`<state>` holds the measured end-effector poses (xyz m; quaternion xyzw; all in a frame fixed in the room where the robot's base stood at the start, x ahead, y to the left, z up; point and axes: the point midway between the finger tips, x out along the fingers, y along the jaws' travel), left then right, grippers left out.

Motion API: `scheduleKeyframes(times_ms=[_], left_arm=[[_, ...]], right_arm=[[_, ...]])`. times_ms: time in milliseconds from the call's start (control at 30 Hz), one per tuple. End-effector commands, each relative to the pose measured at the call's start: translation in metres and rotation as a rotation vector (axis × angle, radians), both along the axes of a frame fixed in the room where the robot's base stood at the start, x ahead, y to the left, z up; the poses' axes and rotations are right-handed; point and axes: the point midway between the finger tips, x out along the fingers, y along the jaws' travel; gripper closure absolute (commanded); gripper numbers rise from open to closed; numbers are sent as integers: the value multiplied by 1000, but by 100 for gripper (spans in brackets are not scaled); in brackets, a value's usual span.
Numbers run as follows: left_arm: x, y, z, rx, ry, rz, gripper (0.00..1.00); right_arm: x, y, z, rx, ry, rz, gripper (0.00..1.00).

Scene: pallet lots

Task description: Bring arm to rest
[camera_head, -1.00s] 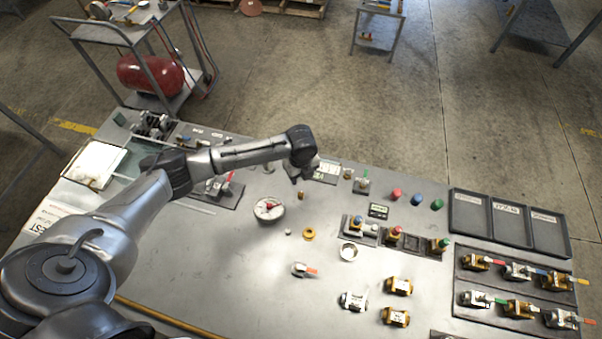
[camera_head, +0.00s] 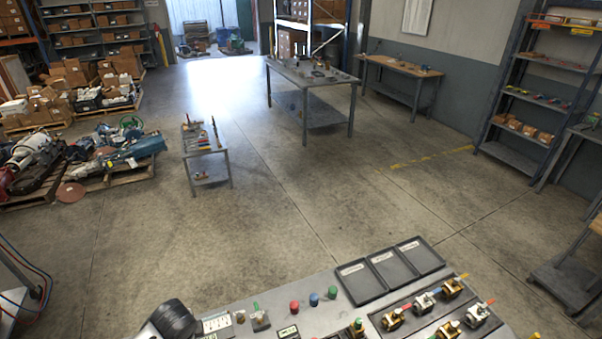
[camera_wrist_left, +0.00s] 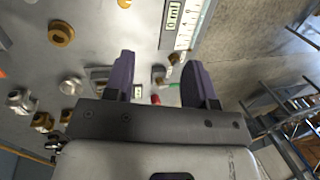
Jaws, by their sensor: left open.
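My left arm shows only as a dark joint at the bottom left of the head view, over the bench (camera_head: 350,318). In the left wrist view my left gripper (camera_wrist_left: 162,82) has its two purple-grey fingers wide apart, with nothing held between them. Beyond the fingers lies the bench top with small fittings, among them a brass ring (camera_wrist_left: 61,33), and a white scale strip (camera_wrist_left: 187,25) near its edge. The gripper is apart from these parts, above the bench. My right arm is in neither view.
Black labelled trays (camera_head: 391,270) and several valves with coloured handles lie on the bench's right part. Red, blue and green caps (camera_head: 313,299) stand left of the trays. Beyond is open concrete floor, with a small cart (camera_head: 207,160), tables, pallets and a shelf rack (camera_head: 537,97).

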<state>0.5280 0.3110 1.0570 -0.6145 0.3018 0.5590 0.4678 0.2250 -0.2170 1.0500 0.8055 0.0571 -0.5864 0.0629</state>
Motion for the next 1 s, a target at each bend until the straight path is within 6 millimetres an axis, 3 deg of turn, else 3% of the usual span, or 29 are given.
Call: scheduleKeyframes(times_ms=[100,233,400,500,633,733,1000], left_arm=[[18,-19,53,-30,-218,137,49],[25,-45,103,-116,-415,248,49],[1,-78,143,-282,-606,384,49],[-25,-88,152,-365,-666,451,49],[-67,-91,147,-440,-688,539,49],[-105,-88,130,-482,-658,630,49],[-204,-84,55,-486,-425,845,49]], right_arm=[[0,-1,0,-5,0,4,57],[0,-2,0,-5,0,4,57],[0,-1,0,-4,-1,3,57],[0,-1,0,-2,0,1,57],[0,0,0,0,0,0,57],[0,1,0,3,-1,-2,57],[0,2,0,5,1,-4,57]])
